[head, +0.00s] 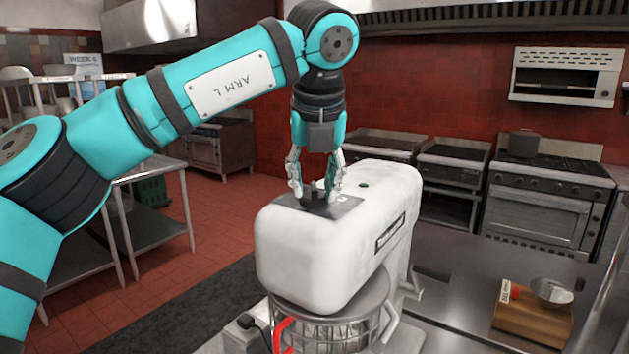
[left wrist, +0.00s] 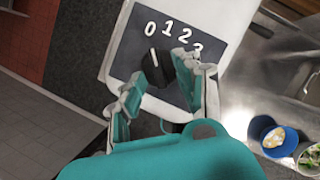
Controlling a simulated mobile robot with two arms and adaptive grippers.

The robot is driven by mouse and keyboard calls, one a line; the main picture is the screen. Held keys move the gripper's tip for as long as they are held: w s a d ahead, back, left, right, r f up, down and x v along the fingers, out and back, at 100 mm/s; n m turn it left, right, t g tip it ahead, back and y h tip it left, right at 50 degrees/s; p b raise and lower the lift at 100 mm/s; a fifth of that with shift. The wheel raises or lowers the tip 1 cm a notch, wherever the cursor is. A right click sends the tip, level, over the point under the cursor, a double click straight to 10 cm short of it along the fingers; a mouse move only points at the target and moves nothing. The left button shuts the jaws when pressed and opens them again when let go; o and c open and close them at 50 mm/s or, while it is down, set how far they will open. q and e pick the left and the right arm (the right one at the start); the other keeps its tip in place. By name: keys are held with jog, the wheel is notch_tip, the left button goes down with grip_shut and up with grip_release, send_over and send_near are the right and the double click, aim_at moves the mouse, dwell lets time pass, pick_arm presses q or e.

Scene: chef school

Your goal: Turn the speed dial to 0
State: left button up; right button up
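The white stand mixer (head: 320,240) stands on the steel counter, with a dark dial panel (head: 345,207) on its top. In the left wrist view, the panel (left wrist: 135,45) shows the numbers 0, 1, 2 and 3. The black speed dial (left wrist: 158,66) sits below them, and its white mark points up toward the 0, slightly left. My left gripper (head: 316,186) points down over the panel. Its fingers are apart, one on each side of the dial; whether they touch it I cannot tell. Its fingers also show in the left wrist view (left wrist: 157,78). My right gripper is out of view.
A green button (head: 364,185) is on the mixer top. The wire bowl guard (head: 330,325) with a red handle (head: 281,335) is below. A wooden box (head: 532,322) with a metal bowl (head: 552,290) stands at right. A blue bowl (left wrist: 265,130) shows in the left wrist view.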

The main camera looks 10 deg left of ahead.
pick_arm(q)
jog(key=v, duration=1.2)
jog(key=shift+f, duration=0.1)
